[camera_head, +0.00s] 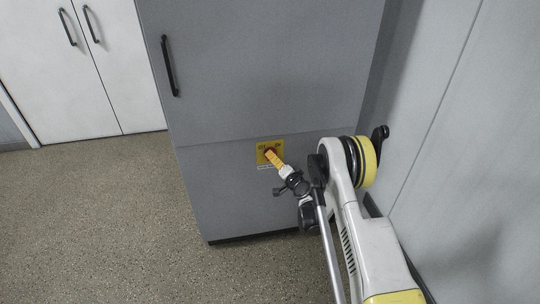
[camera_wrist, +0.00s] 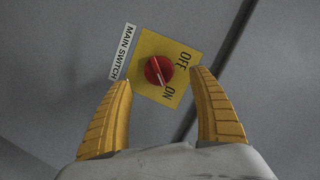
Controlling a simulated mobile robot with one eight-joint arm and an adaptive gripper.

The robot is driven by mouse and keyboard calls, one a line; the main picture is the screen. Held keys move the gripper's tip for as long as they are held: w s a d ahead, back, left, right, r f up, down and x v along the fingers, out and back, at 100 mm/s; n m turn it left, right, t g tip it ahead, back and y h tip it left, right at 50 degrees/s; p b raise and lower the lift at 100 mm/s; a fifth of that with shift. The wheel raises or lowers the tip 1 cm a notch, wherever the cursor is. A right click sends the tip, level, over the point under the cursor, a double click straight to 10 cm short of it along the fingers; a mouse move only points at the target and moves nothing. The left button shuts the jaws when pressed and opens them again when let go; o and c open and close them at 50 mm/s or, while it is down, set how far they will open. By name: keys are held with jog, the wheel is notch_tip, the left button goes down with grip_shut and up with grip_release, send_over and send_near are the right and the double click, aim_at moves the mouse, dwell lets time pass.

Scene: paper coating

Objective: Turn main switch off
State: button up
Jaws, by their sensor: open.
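The main switch is a red round knob (camera_wrist: 158,70) on a yellow plate (camera_wrist: 150,44) marked OFF and ON. A white MAIN SWITCH label (camera_wrist: 122,52) sits beside the plate. The knob has a pale line along its handle; in the wrist view this line runs steeply, with its lower end toward the ON side. The yellow plate also shows in the head view (camera_head: 264,147) on the cabinet front. My gripper (camera_wrist: 165,75) is open, its two yellow fingers on either side of the lower plate in the wrist view. The knob appears between and beyond the fingertips, with no contact visible.
The grey cabinet (camera_head: 260,70) carries the switch and has a black handle (camera_head: 168,66) above left. A grey wall or panel (camera_head: 460,120) stands close on the right of my arm. White doors (camera_head: 70,80) stand at the back left; the speckled floor (camera_head: 90,220) is clear.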

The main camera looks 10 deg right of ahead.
jog(key=x, duration=0.2)
jog(key=b+x, duration=0.1)
jog(key=x, duration=0.1)
jog(key=b+x, duration=0.1)
jog(key=x, duration=0.1)
jog(key=shift+f, duration=0.25)
jog(key=shift+w+a, duration=0.1)
jog(key=shift+w, duration=0.25)
jog(key=shift+c, duration=0.6)
jog(key=c, duration=1.1)
